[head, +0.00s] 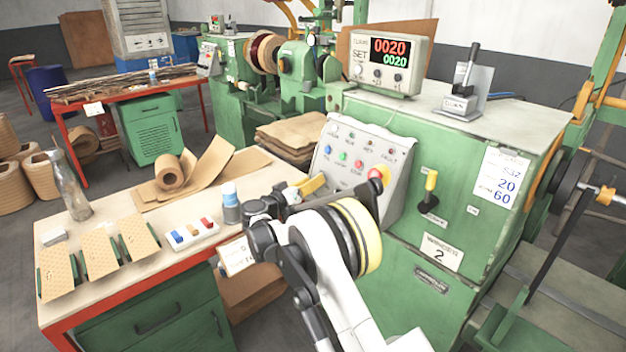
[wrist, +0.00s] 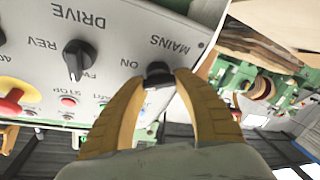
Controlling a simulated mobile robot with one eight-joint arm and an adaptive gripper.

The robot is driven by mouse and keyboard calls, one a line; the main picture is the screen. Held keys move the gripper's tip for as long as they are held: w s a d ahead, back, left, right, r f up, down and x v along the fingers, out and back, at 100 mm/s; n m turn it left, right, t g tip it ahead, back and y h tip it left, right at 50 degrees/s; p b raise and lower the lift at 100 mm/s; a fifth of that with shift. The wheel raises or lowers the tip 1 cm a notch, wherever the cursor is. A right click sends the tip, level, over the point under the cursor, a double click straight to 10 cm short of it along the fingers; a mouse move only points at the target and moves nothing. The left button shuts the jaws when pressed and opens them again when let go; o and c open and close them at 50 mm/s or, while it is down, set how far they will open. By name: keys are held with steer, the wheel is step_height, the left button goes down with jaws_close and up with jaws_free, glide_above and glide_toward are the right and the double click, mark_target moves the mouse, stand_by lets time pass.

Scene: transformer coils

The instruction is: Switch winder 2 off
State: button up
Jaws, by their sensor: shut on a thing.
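Winder 2 is the green machine at the right in the head view, with its number plate (head: 443,252) on the front. Its grey sloped control panel (head: 347,150) carries lamps, small buttons and a red stop button on yellow (head: 379,174). My gripper (head: 312,185) is at the panel's lower left, and my arm hides part of it. In the wrist view my gripper (wrist: 162,82) has its two yellow-brown fingers closed on the black MAINS knob (wrist: 158,70). The panel appears upside down there. The ON label is beside the knob; its pointer direction is unclear.
A black DRIVE knob (wrist: 78,60) sits beside the MAINS knob, with small buttons near it. The workbench (head: 105,212) at left holds a paper roll (head: 170,172), a bottle (head: 231,203) and boards.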

steer(key=n+y+p, duration=0.1)
steer(key=n, duration=0.2)
steer(key=n+y+p, duration=0.1)
steer(key=n, duration=0.3)
steer(key=shift+y, duration=0.4)
steer(key=n+y, duration=0.1)
steer(key=n, duration=0.1)
steer(key=n+p, duration=0.1)
steer(key=n, duration=0.2)
steer(key=shift+a+f+n+g+y, duration=0.1)
steer(key=shift+f+n+g+y, duration=0.05)
steer(key=shift+n+g+y, duration=0.2)
steer(key=shift+p, duration=0.3)
steer(key=o, duration=1.2)
steer(key=shift+w, duration=0.1)
steer(key=shift+c, duration=0.2)
steer(key=v, duration=1.2)
